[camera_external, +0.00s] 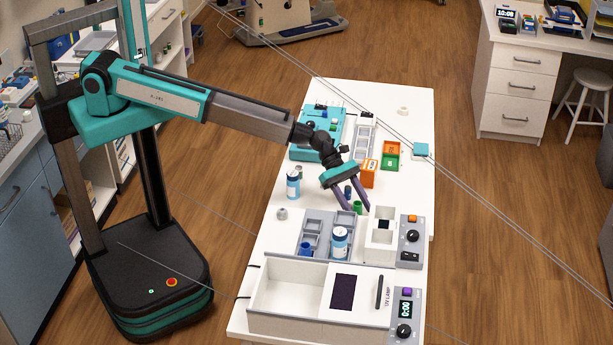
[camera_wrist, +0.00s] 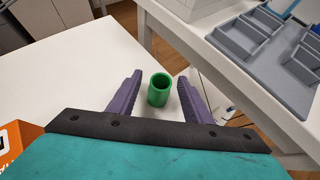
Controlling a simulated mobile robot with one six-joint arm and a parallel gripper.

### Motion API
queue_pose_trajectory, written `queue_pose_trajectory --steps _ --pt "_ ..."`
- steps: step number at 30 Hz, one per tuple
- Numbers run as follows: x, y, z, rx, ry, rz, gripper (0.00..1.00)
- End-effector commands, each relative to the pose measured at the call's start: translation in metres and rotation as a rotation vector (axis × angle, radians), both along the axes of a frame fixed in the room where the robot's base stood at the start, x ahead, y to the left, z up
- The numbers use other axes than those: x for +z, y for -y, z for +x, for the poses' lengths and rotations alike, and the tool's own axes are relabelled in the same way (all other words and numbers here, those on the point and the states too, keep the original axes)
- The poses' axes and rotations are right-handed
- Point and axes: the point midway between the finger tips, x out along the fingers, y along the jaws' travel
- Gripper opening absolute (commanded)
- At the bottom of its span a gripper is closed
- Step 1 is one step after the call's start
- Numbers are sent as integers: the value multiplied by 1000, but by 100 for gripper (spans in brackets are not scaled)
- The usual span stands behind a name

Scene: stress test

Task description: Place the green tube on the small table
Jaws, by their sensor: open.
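The green tube (camera_external: 357,208) is a short, hollow, upright cylinder. In the wrist view the tube (camera_wrist: 159,90) stands between the two purple fingers, with its open top facing up. My gripper (camera_external: 356,207) is open, with one finger on each side of the tube and visible space between them in the wrist view. A white tabletop (camera_wrist: 50,95) lies under and to the left of the tube. A second white tabletop (camera_wrist: 222,48) is at the upper right, with a strip of wood floor between them. I cannot tell which is the small table.
A grey compartment tray (camera_external: 313,226), a white-and-blue jar (camera_external: 340,240) and a white block device (camera_external: 380,238) stand near my gripper. An orange box (camera_external: 369,174) is close behind it. A white-blue bottle (camera_external: 293,185) stands to the left.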

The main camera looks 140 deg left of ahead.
Motion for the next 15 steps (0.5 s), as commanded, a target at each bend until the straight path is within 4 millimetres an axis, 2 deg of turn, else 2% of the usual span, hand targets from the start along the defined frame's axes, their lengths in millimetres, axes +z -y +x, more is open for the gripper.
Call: queue_pose_trajectory --steps 5,12,15 --pt "0 0 0 0 0 0 46" --pt "0 0 0 0 0 0 7" --pt "0 0 0 0 0 0 0"
